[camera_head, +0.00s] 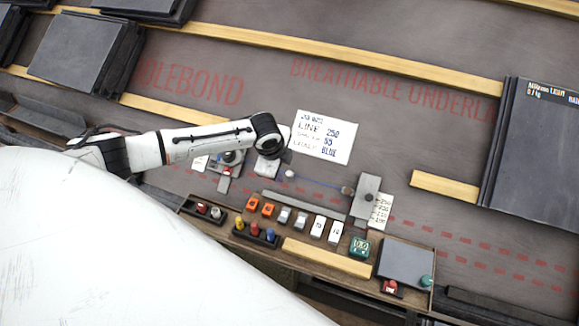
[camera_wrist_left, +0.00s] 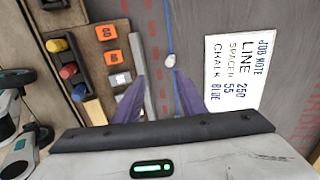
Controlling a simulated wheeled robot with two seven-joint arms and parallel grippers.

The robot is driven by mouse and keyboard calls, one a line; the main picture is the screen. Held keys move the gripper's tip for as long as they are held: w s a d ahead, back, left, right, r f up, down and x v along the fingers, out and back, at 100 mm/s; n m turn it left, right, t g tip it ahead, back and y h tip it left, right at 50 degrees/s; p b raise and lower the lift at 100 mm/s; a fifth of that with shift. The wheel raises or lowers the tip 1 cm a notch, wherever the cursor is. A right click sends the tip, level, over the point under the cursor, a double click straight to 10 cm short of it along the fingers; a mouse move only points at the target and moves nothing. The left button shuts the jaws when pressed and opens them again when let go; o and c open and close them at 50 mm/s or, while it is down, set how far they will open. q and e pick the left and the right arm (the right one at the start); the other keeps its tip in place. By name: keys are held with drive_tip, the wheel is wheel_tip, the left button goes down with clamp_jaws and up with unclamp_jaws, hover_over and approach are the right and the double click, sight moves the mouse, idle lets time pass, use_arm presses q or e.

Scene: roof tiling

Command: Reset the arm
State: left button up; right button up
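My left arm reaches in from the left in the head view. Its gripper (camera_head: 268,166) hangs over the roof underlay, just left of a small white knob (camera_head: 290,174). In the left wrist view the two fingers of the gripper (camera_wrist_left: 159,76) stand apart with nothing visible held between them. The white knob (camera_wrist_left: 170,60) lies just beyond the fingertips, on a blue line. In the head view the fingertips are mostly hidden by the wrist. My right gripper is not in view.
A job note (camera_head: 324,137) lies beyond the gripper. A wooden tray (camera_head: 325,262) with coloured blocks is in front. A grey plate (camera_head: 367,196) is at the line's right end. Slate stacks stand left (camera_head: 85,55) and right (camera_head: 535,150). Battens (camera_head: 340,55) cross the roof.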

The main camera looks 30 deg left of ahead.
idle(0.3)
use_arm(q)
drive_tip(key=s+d+f+n+h, duration=0.1)
drive_tip(key=s+d+f, duration=0.1)
drive_tip(key=d, duration=0.4)
drive_tip(key=s+d+f+n+t+h, duration=0.1)
drive_tip(key=s+d+f+h, duration=0.1)
drive_tip(key=s+d, duration=0.3)
drive_tip(key=s+d+f+n+h, duration=0.1)
drive_tip(key=s+d+f, duration=0.1)
drive_tip(key=d, duration=0.6)
drive_tip(key=shift+s+f+n+t, duration=0.2)
drive_tip(key=shift+s+n+t, duration=0.15)
drive_tip(key=shift+s, duration=0.5)
drive_tip(key=s+a+r+n+t, duration=0.1)
drive_tip(key=s+n+t, duration=0.2)
drive_tip(key=s+n, duration=0.6)
drive_tip(key=s, duration=0.4)
drive_tip(key=shift+a+r+y, duration=0.25)
drive_tip(key=shift+y, duration=0.05)
drive_tip(key=shift+n, duration=0.25)
